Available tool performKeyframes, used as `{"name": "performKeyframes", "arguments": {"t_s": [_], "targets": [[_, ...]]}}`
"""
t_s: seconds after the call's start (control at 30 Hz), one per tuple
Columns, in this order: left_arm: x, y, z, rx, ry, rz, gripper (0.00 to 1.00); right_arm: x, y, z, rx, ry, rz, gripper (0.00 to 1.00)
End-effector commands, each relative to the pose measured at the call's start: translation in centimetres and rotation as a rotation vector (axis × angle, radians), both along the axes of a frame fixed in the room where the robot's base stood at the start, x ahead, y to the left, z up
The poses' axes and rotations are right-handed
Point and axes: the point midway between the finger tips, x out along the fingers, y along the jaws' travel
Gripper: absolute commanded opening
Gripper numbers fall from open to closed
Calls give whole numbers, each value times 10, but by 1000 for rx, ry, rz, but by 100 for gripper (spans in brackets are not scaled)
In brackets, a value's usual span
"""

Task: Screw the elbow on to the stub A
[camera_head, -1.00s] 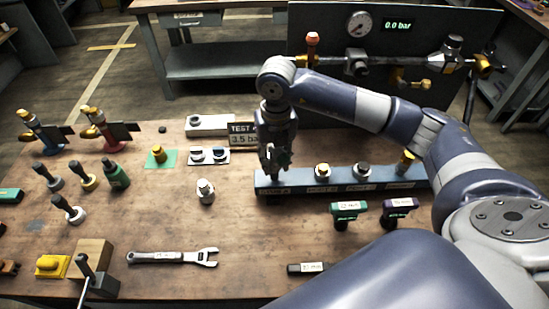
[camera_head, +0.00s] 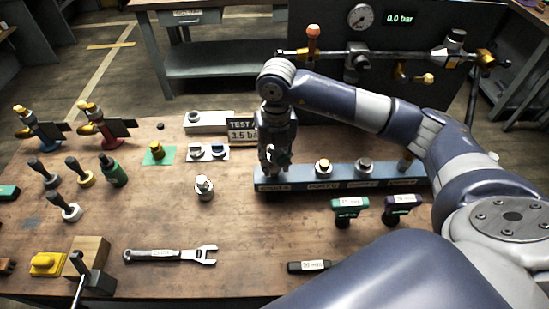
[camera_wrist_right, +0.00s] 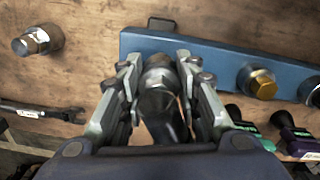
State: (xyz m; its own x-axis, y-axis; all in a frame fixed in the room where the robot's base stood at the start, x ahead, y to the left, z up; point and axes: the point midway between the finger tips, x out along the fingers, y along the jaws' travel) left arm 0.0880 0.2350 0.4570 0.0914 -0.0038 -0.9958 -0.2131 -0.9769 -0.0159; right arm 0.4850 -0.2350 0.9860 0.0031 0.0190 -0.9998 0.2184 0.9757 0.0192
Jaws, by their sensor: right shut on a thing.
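My right gripper (camera_head: 274,163) is over the left end of a blue bar (camera_head: 300,182), at the label that seems to read STUB A. In the right wrist view the gripper (camera_wrist_right: 163,98) is shut on a grey metal fitting, seemingly the elbow (camera_wrist_right: 159,78), with a dark round part towards the camera. The fitting is at the bar's end; its contact with stub A is hidden, so I cannot tell how far it is seated. My left gripper is not in view.
Other stubs stand along the bar, one brass-topped (camera_head: 323,166) and one grey (camera_head: 364,166). A white-topped fitting (camera_head: 204,188) stands to the left. A wrench (camera_head: 170,255) lies in front. Green (camera_head: 346,211) and purple (camera_head: 399,209) handled tools lie near the bar.

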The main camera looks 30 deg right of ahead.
Motion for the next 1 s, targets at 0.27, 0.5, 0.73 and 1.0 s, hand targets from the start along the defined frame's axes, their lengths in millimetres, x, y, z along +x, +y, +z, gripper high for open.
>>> {"name": "performKeyframes", "arguments": {"t_s": [0.27, 0.5, 0.73, 1.0], "targets": [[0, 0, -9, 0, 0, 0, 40, 0, 0, -10, 0, 0, 0, 2], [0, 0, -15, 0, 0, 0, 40, 0, 0, -17, 0, 0, 0, 2], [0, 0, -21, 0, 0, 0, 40, 0, 0, -24, 0, 0, 0, 2], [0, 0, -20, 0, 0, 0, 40, 0, 0, -23, 0, 0, 0, 54]]}}
